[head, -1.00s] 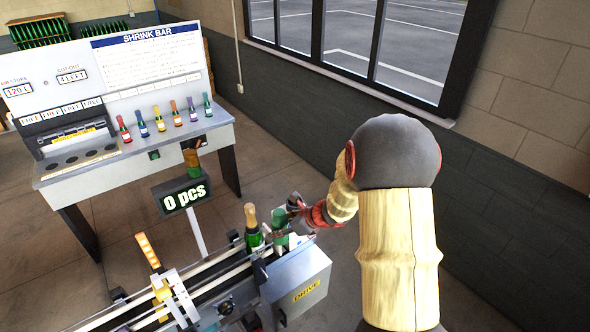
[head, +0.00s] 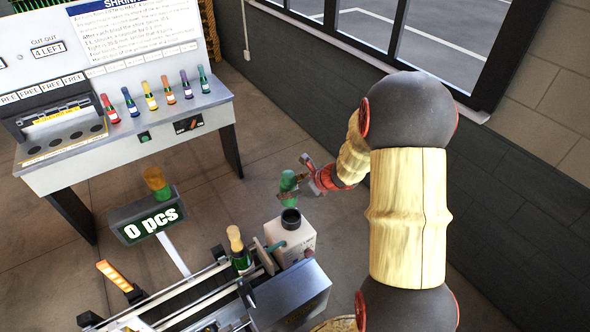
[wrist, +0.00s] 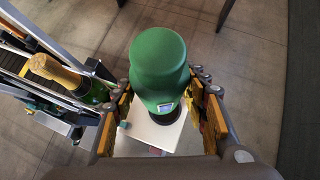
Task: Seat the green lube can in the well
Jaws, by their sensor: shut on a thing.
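The green lube can (head: 288,182) is in my gripper (head: 298,186), which is shut on it. In the head view the can is held above and slightly left of a black ring-like well (head: 291,219) on top of a white box. In the wrist view the can (wrist: 158,62) stands between the two fingers of my gripper (wrist: 160,105), over the white box (wrist: 150,135). The can hides most of the well there. A gap shows between can and well in the head view.
A gold-topped green bottle (head: 239,250) stands on the conveyor (head: 190,295) left of the well. The Shrink Bar bench (head: 130,140) with several small coloured bottles is farther back. Floor right of the bench is open.

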